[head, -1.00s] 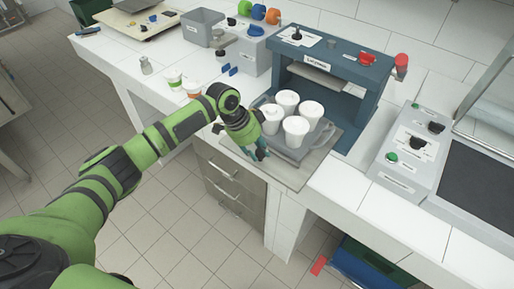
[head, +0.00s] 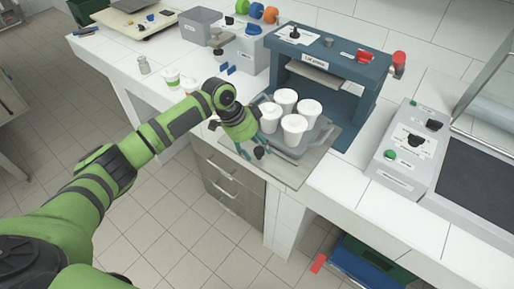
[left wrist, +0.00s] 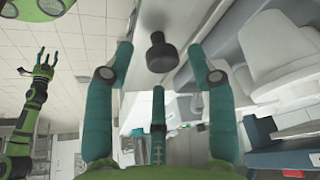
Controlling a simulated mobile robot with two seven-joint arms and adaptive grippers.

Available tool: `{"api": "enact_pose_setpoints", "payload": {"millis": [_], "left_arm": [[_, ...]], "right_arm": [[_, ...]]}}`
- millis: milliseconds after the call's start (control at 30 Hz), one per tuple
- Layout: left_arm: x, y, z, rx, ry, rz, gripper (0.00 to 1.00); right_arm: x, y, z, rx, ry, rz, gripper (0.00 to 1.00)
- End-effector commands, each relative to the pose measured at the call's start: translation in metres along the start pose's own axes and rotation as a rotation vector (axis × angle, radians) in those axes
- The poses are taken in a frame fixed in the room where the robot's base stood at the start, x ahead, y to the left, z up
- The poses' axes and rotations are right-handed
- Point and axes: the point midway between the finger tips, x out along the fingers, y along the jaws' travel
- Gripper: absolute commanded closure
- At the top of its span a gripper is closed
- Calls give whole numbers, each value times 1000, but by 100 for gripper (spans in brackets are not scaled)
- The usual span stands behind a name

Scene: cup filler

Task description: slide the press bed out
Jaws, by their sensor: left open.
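The press bed (head: 292,179) is a flat grey plate out in front of the blue lid press (head: 327,68). A grey tray (head: 318,143) with several white lidded cups (head: 293,127) stands on it. A black knob (head: 259,152) is at the bed's front; it shows in the left wrist view (left wrist: 161,52) too. My left gripper (head: 245,153) is open, beside the knob at the front left of the bed. In the left wrist view its fingers are apart, with the knob between their tips in the picture and a visible gap on each side. My right gripper (left wrist: 38,64) has its fingers spread, far off.
A grey machine with a green button (head: 390,154) stands right of the press. Cups (head: 172,78), a grey bin (head: 202,27) and a dispenser with coloured knobs (head: 240,45) are at the back left. Drawers (head: 232,180) lie below the counter.

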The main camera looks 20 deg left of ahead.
Motion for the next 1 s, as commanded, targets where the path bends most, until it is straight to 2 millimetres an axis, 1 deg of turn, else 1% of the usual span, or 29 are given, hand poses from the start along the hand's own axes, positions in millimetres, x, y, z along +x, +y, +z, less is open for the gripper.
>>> {"api": "enact_pose_setpoints", "payload": {"millis": [33, 300, 400, 500, 600, 700, 1000], "left_arm": [[-10, -1, 0, 1, 2, -4, 44], [-68, 0, -1, 3, 1, -5, 44], [-85, 1, -1, 2, 0, -3, 44], [-98, 1, -1, 3, 1, -1, 44], [-105, 2, -1, 3, 0, 0, 44], [-108, 2, -1, 3, 0, 0, 44], [-108, 2, -1, 3, 0, 1, 44]], "right_arm": [[0, 0, 0, 0, 0, -1, 50], [0, -1, 0, 0, 1, -1, 50], [0, -1, 0, 0, 1, -2, 50], [0, -1, 0, 0, 1, -2, 50], [0, -1, 0, 0, 1, -2, 50], [0, -1, 0, 0, 1, -2, 50], [0, -1, -1, 0, 1, -2, 50]]}}
